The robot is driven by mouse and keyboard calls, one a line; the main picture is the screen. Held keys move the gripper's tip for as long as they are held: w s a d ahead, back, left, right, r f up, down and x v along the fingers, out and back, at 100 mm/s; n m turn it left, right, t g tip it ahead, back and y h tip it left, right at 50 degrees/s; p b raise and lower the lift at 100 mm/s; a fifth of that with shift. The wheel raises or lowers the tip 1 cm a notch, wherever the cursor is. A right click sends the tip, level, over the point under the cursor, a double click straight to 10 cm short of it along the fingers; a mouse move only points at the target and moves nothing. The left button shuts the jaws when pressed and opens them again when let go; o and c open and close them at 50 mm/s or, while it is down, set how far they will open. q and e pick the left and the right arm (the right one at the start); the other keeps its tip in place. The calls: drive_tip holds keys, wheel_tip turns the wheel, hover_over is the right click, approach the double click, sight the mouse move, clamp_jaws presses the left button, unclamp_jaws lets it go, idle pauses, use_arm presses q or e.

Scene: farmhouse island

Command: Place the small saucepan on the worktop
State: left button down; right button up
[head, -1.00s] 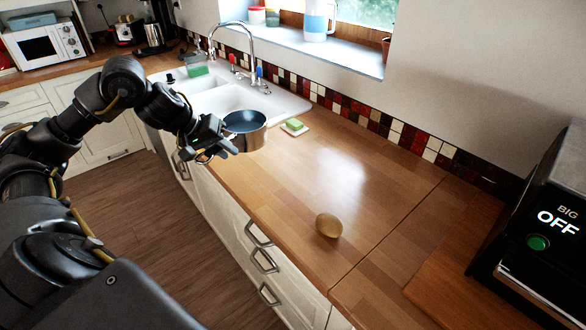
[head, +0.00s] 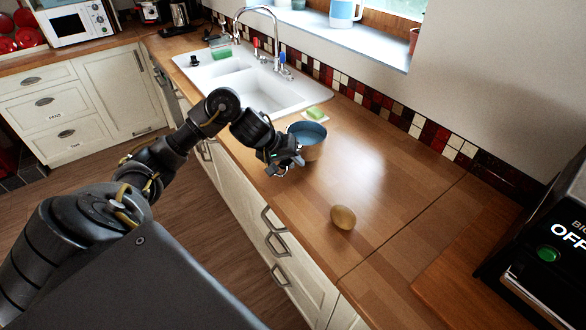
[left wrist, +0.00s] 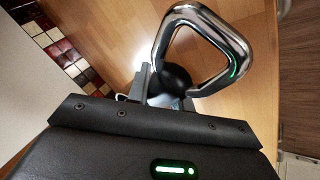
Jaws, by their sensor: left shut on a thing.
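The small saucepan (head: 308,147), copper-coloured outside and blue-grey inside, is upright over the worktop (head: 372,177), just right of the sink. I cannot tell whether its base touches the wood. My left gripper (head: 287,163) is at its near left side, shut on its handle. In the left wrist view the shiny looped handle (left wrist: 236,47) rises from between my left gripper's fingers (left wrist: 168,88), which are partly hidden; the pan body is not clearly seen there. My right gripper is not in view.
A brown potato-like object (head: 343,217) lies near the worktop's front edge. A green sponge on a small dish (head: 316,115) is behind the saucepan. The white sink (head: 262,90) is to the left. A black oven (head: 545,245) stands at right. The middle worktop is clear.

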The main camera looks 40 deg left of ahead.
use_arm(q)
wheel_tip(320, 180, down, 2)
drive_tip(key=shift+w+f, duration=0.1)
drive_tip(key=shift+f, duration=0.45)
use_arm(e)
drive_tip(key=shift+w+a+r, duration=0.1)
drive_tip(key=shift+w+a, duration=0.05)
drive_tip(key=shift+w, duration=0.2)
use_arm(q)
drive_tip(key=c, duration=1.2)
unclamp_jaws()
drive_tip(key=shift+f, duration=0.1)
drive_tip(key=shift+c, duration=0.2)
drive_tip(key=shift+r, duration=0.25)
drive_tip(key=v, duration=1.2)
drive_tip(key=shift+f, duration=0.15)
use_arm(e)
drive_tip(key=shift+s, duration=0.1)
